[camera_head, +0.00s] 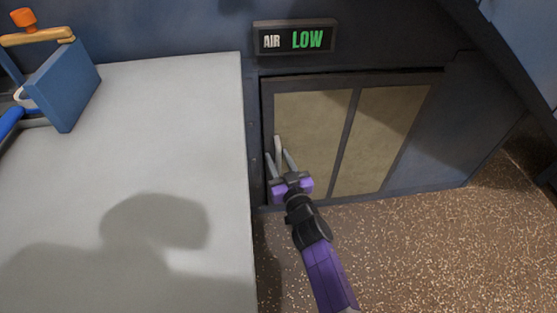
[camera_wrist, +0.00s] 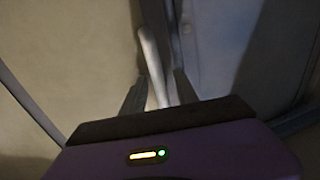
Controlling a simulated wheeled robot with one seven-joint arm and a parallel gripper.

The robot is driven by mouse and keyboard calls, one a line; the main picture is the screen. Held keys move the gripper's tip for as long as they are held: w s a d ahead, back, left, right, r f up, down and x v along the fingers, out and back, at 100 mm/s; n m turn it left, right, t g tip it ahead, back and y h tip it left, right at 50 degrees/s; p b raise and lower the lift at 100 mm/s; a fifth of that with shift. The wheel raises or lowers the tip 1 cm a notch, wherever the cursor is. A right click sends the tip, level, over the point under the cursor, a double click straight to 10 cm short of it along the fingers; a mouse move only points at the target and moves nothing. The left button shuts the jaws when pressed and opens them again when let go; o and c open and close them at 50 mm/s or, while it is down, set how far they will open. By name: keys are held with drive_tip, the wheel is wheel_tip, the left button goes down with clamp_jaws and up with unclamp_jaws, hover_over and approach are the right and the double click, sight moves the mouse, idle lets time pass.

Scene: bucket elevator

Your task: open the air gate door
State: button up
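The air gate door (camera_head: 313,125) has two beige panels in a dark frame and sits low in the blue wall. It looks closed or nearly so; a dark line runs along its top edge. Its pale bar handle (camera_head: 278,145) is near the left edge of the door. My gripper (camera_head: 277,156) is at the handle, with one finger on each side of it. In the wrist view the handle (camera_wrist: 151,58) rises between the two fingers (camera_wrist: 159,88), with narrow gaps showing. The fingers look open. The handle's lower end is hidden by my gripper.
A sign reading "AIR LOW" (camera_head: 295,38) is above the door. A grey-white surface (camera_head: 130,130) fills the left, with a blue block (camera_head: 68,85) at its back. Speckled brown floor (camera_head: 430,240) is clear at the lower right.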

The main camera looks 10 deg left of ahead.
clamp_jaws()
idle(1.3)
